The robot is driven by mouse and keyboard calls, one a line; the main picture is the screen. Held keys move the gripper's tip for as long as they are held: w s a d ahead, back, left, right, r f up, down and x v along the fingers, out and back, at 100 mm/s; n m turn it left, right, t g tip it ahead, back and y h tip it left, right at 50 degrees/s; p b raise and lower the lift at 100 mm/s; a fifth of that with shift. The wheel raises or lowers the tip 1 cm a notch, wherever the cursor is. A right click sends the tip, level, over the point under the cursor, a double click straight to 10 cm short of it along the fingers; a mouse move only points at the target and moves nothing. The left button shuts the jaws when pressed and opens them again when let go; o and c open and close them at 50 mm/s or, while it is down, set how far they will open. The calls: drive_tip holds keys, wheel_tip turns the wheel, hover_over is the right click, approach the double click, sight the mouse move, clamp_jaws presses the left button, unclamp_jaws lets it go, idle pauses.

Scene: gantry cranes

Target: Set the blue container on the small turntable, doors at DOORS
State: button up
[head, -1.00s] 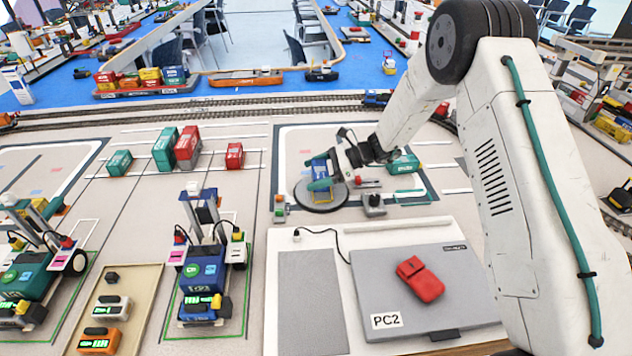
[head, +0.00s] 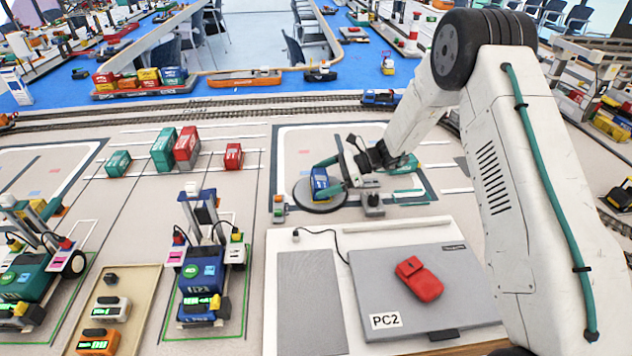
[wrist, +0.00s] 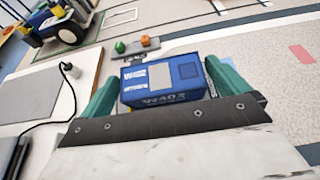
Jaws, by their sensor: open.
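The blue container (head: 320,184) stands on the small round grey turntable (head: 318,203) in the head view. My gripper (head: 327,174) is beside it, with its green fingers open. In the wrist view the blue container (wrist: 163,86) lies between the two spread fingers of my gripper (wrist: 165,90), with white lettering and a pale panel on its visible faces. I cannot tell from the wrist view whether either finger touches it. The turntable's rim is not distinct there. A DOORS mark cannot be read, and I cannot tell which way the doors face.
A small control box with green and orange buttons (wrist: 137,47) is by the turntable. Teal and red containers stand to the left.

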drive_tip(key=v, duration=0.9)
drive_tip(key=s+r+n+g+h, duration=0.2)
drive_tip(key=s+r+n+h, duration=0.6)
drive_tip(key=s+r, duration=1.25)
drive_tip(key=s+d+r+n+t+h, duration=0.1)
drive_tip(key=s+d+n, duration=0.3)
drive_tip(key=s, duration=0.7)
drive_tip(key=s+d+r+n+t+h, duration=0.2)
drive_tip(key=s+d+n+h, duration=0.2)
drive_tip(key=s, duration=0.7)
drive_tip(key=shift+s+d+r+n, duration=0.4)
drive_tip(key=shift+d+n, duration=0.3)
drive_tip(key=shift+n, duration=0.3)
